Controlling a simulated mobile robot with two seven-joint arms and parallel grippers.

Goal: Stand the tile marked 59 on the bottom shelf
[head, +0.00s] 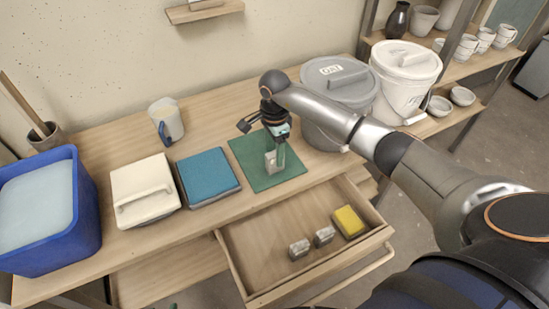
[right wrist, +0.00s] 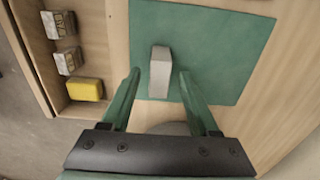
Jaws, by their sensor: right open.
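My right gripper (head: 276,158) is over the green mat (head: 295,173) on the table, open and pointing down. A small pale grey block, perhaps a tile (head: 269,164), stands on the mat. In the right wrist view this block (right wrist: 160,72) is between and just beyond the two green fingers (right wrist: 158,85), with gaps on both sides. Two more grey blocks (head: 299,249) (head: 324,236) lie in the open drawer; they show dark marks in the right wrist view (right wrist: 59,25). I cannot read 59 on any of them. My left gripper is out of view.
The open drawer (head: 262,285) also holds a yellow block (head: 349,221). A rack at right has a lower shelf (head: 440,122) with bowls.

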